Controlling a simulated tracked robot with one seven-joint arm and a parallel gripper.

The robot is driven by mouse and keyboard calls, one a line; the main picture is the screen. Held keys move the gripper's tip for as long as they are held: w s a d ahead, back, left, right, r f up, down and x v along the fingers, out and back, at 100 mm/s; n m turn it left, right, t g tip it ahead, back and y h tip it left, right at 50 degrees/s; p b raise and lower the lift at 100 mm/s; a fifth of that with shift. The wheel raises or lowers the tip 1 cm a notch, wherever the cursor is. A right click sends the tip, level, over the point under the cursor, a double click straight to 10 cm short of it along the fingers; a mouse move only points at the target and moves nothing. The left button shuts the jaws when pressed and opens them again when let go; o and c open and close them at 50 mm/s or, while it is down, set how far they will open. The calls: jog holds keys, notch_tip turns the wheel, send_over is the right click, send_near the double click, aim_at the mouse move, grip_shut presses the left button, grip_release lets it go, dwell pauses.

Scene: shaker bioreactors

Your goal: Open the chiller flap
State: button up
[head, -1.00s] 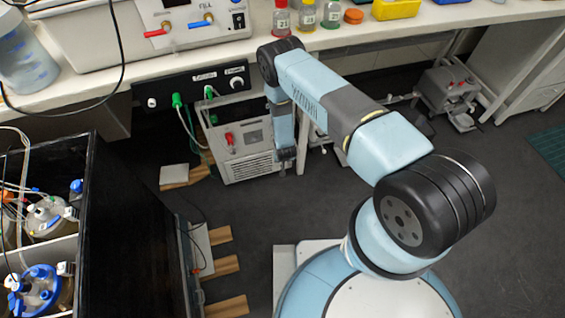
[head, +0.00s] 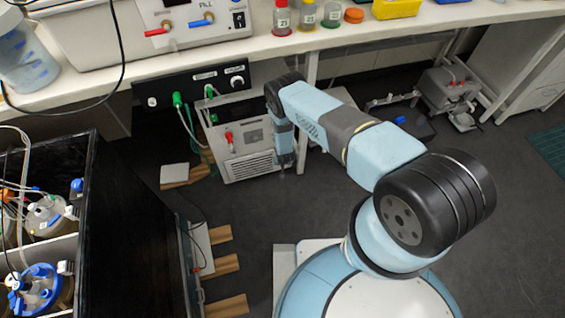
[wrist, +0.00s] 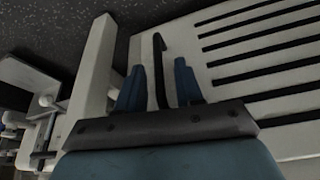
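The chiller (head: 240,135) is a white box on the floor under the bench, with a dark display, a red fitting and a slotted vent panel low on its front. In the wrist view the pale slotted panel (wrist: 255,55) fills the right side, and a thin black hooked handle (wrist: 160,65) stands at its edge. My gripper (wrist: 158,88) is open, its two blue fingers on either side of the black handle with gaps showing. I cannot tell whether they touch it. In the head view my gripper (head: 284,165) is at the chiller's lower right front, mostly hidden by my wrist.
The bench (head: 300,42) overhangs the chiller, and a black control strip (head: 195,88) with cables hangs in front of it. A pale post (wrist: 95,70) stands left of the fingers in the wrist view. A dark box (head: 130,230) stands at left.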

grip_shut()
dwell(0.6)
